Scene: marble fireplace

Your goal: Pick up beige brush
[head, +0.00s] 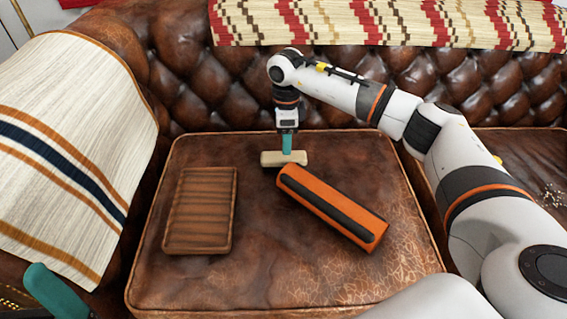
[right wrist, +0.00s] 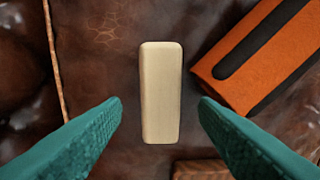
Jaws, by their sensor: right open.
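The beige brush (head: 270,159) is a small pale block lying on the brown leather seat cushion, near its back edge. In the right wrist view the brush (right wrist: 161,92) lies lengthwise, centred between the fingers. My right gripper (head: 287,150) points straight down over the brush. Its teal fingers (right wrist: 160,112) are open, one on each side of the brush, with visible gaps; I cannot tell exactly how high they are above it. A teal part of my left gripper (head: 55,290) shows at the lower left corner of the head view; its jaws are mostly out of frame.
An orange block with a black strip (head: 340,215) lies close to the right of the brush. A brown ribbed wooden tray (head: 233,212) lies to the left. The tufted backrest (head: 200,85) rises behind. A striped blanket (head: 90,120) covers the left armrest. The cushion's front (head: 280,280) is clear.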

